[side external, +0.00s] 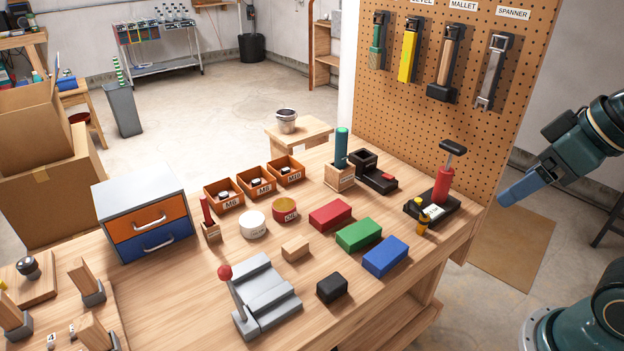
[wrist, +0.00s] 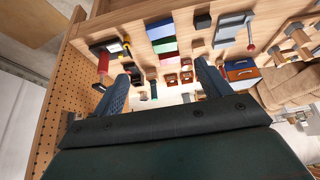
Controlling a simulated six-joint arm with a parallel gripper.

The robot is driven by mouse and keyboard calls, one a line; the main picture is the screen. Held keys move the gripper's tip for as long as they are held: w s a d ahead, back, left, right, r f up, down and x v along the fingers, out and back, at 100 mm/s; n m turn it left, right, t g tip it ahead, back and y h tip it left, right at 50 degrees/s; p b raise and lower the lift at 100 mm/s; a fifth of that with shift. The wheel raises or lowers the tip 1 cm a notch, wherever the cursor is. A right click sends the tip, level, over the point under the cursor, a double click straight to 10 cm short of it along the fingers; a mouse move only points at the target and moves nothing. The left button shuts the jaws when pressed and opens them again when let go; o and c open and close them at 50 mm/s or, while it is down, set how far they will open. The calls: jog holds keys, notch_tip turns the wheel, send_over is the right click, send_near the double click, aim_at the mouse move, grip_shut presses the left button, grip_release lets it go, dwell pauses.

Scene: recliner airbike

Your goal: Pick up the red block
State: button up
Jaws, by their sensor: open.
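The red block (side external: 330,215) lies flat on the wooden workbench, behind a green block (side external: 359,234) and a blue block (side external: 385,256) that form a diagonal row with it. My gripper (side external: 507,197) is at the right, in the air beyond the bench's right edge, well apart from the red block. In the wrist view my gripper (wrist: 162,82) shows two blue fingers spread wide with nothing held between them. The red block (wrist: 168,59) shows beyond the fingertips there, with the green block (wrist: 163,46) and blue block (wrist: 160,30) above it.
A black stand with a red-handled tool (side external: 441,186) stands between my gripper and the blocks. A pegboard (side external: 440,110) with hanging tools rises behind the bench.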

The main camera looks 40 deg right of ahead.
jog(key=shift+w, duration=0.1)
jog(key=w, duration=0.1)
jog(key=n+g, duration=0.6)
jog(key=n, duration=1.2)
send_over(331, 211)
notch_tip(331, 211, down, 19)
jog(key=shift+f, duration=0.15)
jog(key=shift+f, duration=4.35)
